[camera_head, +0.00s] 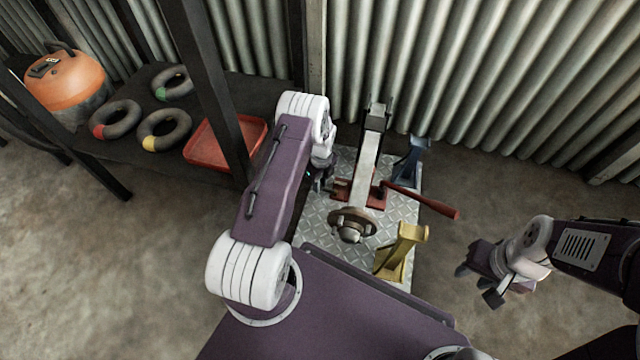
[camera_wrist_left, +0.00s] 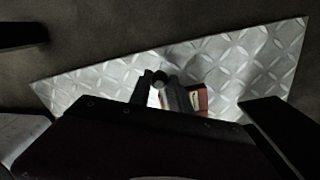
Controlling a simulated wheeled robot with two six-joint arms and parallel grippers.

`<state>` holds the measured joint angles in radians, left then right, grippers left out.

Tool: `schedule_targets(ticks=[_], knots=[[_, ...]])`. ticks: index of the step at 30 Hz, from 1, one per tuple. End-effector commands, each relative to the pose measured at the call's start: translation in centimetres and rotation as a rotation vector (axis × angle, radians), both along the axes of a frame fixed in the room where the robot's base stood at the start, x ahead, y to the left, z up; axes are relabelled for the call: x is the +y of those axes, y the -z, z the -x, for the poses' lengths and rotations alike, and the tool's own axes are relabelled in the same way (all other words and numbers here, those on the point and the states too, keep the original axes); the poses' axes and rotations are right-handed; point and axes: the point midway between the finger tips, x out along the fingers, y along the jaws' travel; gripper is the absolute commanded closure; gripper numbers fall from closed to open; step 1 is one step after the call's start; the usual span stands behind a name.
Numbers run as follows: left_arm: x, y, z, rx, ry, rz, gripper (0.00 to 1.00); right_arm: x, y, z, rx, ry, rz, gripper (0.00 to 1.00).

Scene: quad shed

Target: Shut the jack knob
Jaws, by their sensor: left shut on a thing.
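The red jack (camera_head: 378,196) sits on a metal tread plate under a grey beam, its red handle (camera_head: 430,203) sticking out to the right. My left gripper (camera_head: 320,183) is down at the jack's left side, partly hidden by my own arm. In the left wrist view, the gripper's fingers (camera_wrist_left: 160,93) are closed around a small dark round knob (camera_wrist_left: 160,79), and a red piece of the jack (camera_wrist_left: 199,99) shows just right of them. How far the knob is turned cannot be seen. My right gripper (camera_head: 478,284) hangs over bare floor at the right, apart and empty.
A yellow stand (camera_head: 402,250) and a blue stand (camera_head: 411,160) flank the beam (camera_head: 363,165) and its hub (camera_head: 350,224). A dark post (camera_head: 205,80) and a shelf with a red tray (camera_head: 225,145) stand left. Corrugated wall (camera_head: 480,80) closes the back.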

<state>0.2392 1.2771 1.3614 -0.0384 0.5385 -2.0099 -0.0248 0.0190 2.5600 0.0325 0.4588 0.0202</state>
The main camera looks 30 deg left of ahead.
Motion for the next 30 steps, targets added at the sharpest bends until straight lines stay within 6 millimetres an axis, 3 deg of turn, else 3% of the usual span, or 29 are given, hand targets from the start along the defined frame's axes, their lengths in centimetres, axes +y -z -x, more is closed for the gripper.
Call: schedule_targets(ticks=[11,30], knots=[[-0.4,-0.4,1.0,0.009,-0.141,0.002,1.00,0.0,-2.3,0.0,0.000,0.000,0.000,0.64],[-2.4,-0.3,3.6,0.011,-0.736,0.001,1.00,0.0,-7.8,0.0,0.000,0.000,0.000,0.64]])
